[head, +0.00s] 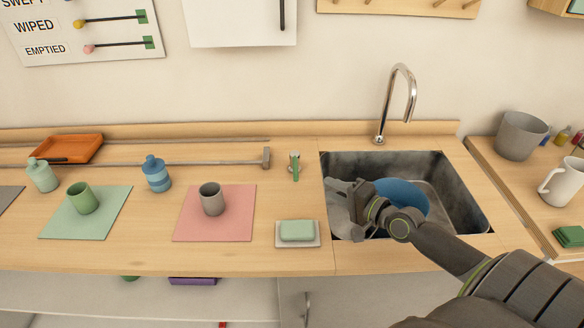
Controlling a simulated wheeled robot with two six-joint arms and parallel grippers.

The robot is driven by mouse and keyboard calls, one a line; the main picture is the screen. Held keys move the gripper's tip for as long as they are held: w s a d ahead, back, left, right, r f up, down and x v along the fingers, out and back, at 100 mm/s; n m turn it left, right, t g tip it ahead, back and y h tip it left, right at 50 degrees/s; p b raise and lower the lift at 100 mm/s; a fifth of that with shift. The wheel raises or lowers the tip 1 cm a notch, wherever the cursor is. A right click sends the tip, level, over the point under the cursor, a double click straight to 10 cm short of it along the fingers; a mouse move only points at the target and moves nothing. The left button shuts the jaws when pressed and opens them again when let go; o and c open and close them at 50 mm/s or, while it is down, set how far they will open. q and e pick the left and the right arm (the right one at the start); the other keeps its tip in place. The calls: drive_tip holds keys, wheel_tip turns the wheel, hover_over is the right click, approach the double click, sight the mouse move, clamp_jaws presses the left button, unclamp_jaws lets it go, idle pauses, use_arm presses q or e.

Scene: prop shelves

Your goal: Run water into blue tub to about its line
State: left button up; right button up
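The blue tub (408,192) sits in the dark sink (460,190), partly hidden by my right gripper and wrist. Its fill line and any water inside cannot be made out. The curved metal faucet (404,72) stands behind the sink, and no stream shows from its spout. A small metal fitting with a green lever (295,167) stands on the counter left of the sink. My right gripper (345,202) is over the left part of the sink, beside the tub. I cannot tell whether its fingers are apart or touch the tub. My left gripper is out of view.
A soap bar on a dish (297,232) lies at the sink's front left. A grey cup (211,198) stands on a pink mat (240,228). A blue bottle (157,175) and a green cup (82,198) stand farther left. A grey bucket (520,136) stands at right.

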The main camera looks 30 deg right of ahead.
sight(295, 168)
drive_tip(key=b+x, duration=0.1)
drive_tip(key=x, duration=1.5)
drive_tip(key=shift+s, duration=0.1)
drive_tip(key=shift+c, duration=0.5)
clamp_jaws()
